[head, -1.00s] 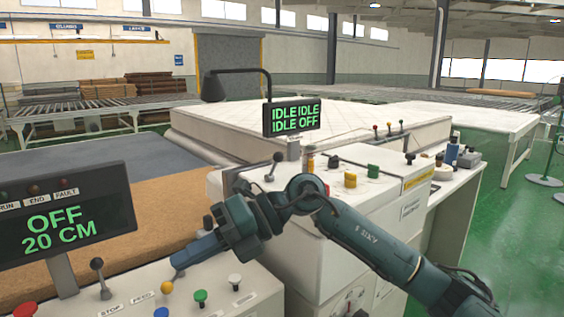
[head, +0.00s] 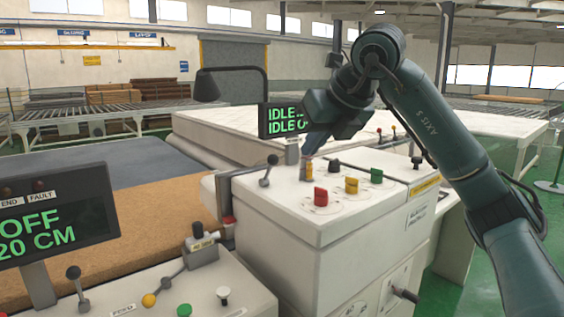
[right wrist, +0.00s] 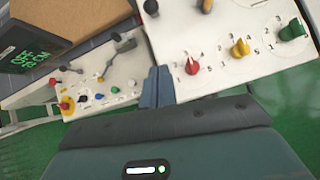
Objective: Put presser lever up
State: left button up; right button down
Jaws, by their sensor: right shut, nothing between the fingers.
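Several levers show, and I cannot tell by label which is the presser lever. A dark-knobbed lever (head: 268,170) stands upright on the white cabinet; another dark-knobbed lever (head: 75,285) stands on the front panel. A yellow-knobbed lever (head: 160,291) on that panel leans down to the left from a grey block with a black knob (head: 199,235). My right gripper (head: 309,158) is above the cabinet top, right of the cabinet lever and apart from it. In the right wrist view its fingers (right wrist: 158,88) are together and empty. My left gripper is out of view.
Red (head: 320,196), yellow (head: 352,184) and green (head: 377,175) knobs sit on the cabinet near my right gripper. A display (head: 50,222) stands at the left, and an idle display (head: 283,120) is partly behind my gripper.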

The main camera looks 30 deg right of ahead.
aim_at(270, 167)
jog(key=x, duration=0.9)
jog(key=shift+w+f, duration=0.15)
jog(key=shift+f, duration=0.1)
jog(key=w, duration=0.1)
jog(key=w+r+p, duration=0.1)
jog(key=w, duration=0.1)
jog(key=shift+r, duration=0.15)
pick_arm(q)
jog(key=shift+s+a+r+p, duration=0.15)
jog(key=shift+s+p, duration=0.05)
jog(key=shift+p, duration=0.15)
pick_arm(e)
jog(key=shift+w+d, duration=0.1)
jog(key=shift+w, duration=0.35)
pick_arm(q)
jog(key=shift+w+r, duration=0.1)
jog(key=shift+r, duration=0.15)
pick_arm(e)
jog(key=shift+r, duration=0.2)
